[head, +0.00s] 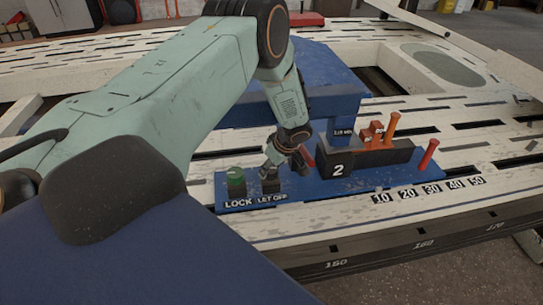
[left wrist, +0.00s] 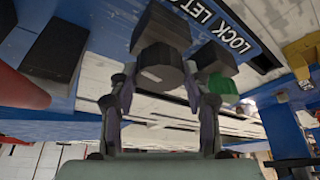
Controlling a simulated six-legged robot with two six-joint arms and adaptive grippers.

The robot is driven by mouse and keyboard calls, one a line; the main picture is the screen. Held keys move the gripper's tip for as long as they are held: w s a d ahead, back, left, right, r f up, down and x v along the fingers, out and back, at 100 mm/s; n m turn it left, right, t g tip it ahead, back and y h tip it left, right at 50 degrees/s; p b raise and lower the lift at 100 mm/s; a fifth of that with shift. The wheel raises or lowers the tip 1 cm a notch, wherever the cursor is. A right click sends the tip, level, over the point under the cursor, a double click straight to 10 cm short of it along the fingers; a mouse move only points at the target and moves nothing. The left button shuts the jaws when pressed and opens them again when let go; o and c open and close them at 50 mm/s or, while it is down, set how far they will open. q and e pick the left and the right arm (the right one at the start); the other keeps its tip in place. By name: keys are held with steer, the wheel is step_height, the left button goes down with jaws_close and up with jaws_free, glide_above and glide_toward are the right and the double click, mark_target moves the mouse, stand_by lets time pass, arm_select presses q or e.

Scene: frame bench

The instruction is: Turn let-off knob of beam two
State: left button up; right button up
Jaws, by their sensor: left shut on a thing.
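The blue plate of beam two (head: 300,190) carries a black block labelled "2" (head: 338,170). The dark let-off knob (head: 270,185) stands above the LET OFF label. My left gripper (head: 272,168) reaches down to it from above. In the left wrist view, the fingers of my left gripper (left wrist: 160,82) are shut on the dark faceted let-off knob (left wrist: 161,68), one on each side. The fingers partly hide the knob in the head view. I cannot tell its turn angle. My right gripper is not in view.
Orange handles (head: 391,127) and a red handle (head: 429,153) rise at right. The white slotted bench (head: 480,130) surrounds the plate.

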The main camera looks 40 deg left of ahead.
arm_select(q)
steer(key=m+t+p, duration=0.1)
steer(key=m+p, duration=0.1)
steer(key=p, duration=0.1)
steer(key=m+t+p, duration=0.1)
steer(key=m+p, duration=0.2)
steer(key=p, duration=0.1)
steer(key=shift+s+a+r+m+h, duration=0.1)
steer(key=shift+s+r+m+h, duration=0.1)
steer(key=shift+m+h, duration=0.1)
steer(key=m+t+h+p, duration=0.1)
steer(key=m+p, duration=0.3)
steer(key=p, duration=0.7)
steer(key=shift+a, duration=0.1)
steer(key=shift+m+t+h+p, duration=0.3)
steer(key=shift+m+h+p, duration=0.1)
steer(key=shift+m+p, duration=0.55)
steer(key=shift+f+m, duration=0.15)
steer(key=shift+m, duration=0.4)
steer(key=shift+a+f+m+h+b, duration=0.1)
steer(key=shift+m+h+b, duration=0.4)
steer(key=shift+m, duration=0.3)
steer(key=shift+m+t+h+b, duration=0.35)
steer(key=shift+m+b, duration=0.55)
steer(key=shift+b, duration=0.45)
steer(key=o, duration=1.1)
